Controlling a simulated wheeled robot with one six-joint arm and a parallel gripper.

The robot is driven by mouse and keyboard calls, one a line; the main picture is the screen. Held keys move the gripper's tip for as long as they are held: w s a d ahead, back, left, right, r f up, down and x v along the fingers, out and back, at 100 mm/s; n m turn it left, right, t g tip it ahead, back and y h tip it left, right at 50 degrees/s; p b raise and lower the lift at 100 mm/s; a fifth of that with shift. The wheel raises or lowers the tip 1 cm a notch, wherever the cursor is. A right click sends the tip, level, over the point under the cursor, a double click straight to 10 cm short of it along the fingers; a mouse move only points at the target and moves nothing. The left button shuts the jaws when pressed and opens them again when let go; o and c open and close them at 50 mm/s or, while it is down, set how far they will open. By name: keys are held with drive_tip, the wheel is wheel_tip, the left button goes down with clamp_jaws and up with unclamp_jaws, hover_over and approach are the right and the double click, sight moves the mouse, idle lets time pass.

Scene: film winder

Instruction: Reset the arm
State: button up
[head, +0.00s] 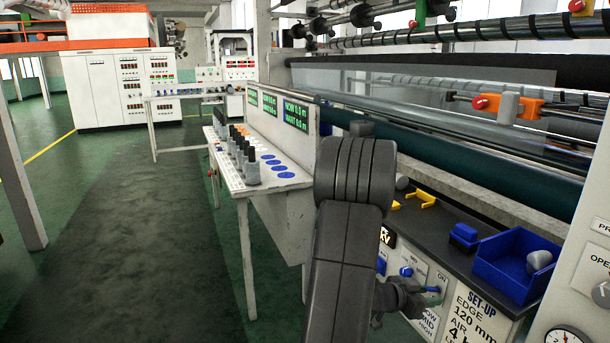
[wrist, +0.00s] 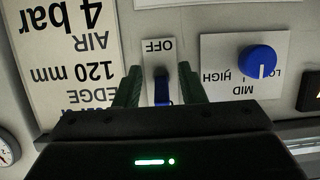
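My gripper (head: 428,294) is at the front panel under the bench at lower right in the head view. In the wrist view, its two green fingers (wrist: 158,88) stand apart, one on each side of a toggle switch with a blue lever (wrist: 163,90). A gap shows between the lever and each finger, so the gripper is open. The word OFF on the switch plate (wrist: 158,47) stands above the lever in the upside-down wrist picture, and the lever extends away from it. The lever's lower end is partly hidden by my gripper body.
A blue selector knob (wrist: 257,62) sits beside the switch. A set-up sign (wrist: 62,50) is on the other side, with a gauge (wrist: 6,148) beyond. Above the panel, the dark bench holds a blue bin (head: 513,262) and yellow pieces (head: 421,198). A long roller (head: 440,140) runs behind.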

drive_tip(key=shift+f+t+h+b, duration=0.3)
drive_tip(key=shift+f+h+b, duration=0.1)
drive_tip(key=shift+b, duration=1.2)
drive_tip(key=shift+r+b, duration=0.15)
drive_tip(key=shift+b, duration=0.5)
